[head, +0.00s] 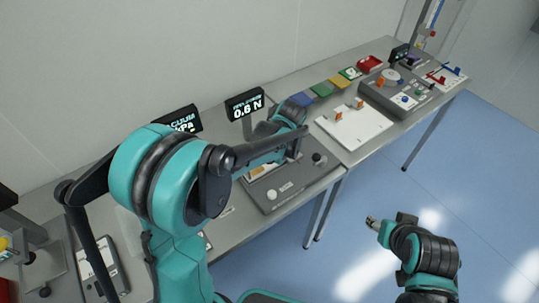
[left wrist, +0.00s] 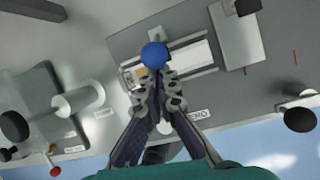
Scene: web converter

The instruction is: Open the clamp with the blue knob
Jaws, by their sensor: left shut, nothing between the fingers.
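The blue knob (left wrist: 154,55) is a round ball in the left wrist view, on a clamp with pale rails and a white block (left wrist: 188,58). My left gripper (left wrist: 158,80) is shut and empty. Its fingertips appear right at the near edge of the knob; I cannot tell whether they touch it. In the head view my left arm reaches over the grey fixture plate (head: 303,185) and hides the knob. My right gripper (head: 372,222) hangs over the floor in front of the tables, away from the fixture; its finger opening is too small to judge.
A force display (head: 245,104) reading 0.6 N stands behind the fixture. A white board (head: 352,130) with orange parts lies to the right. The floor in front is clear.

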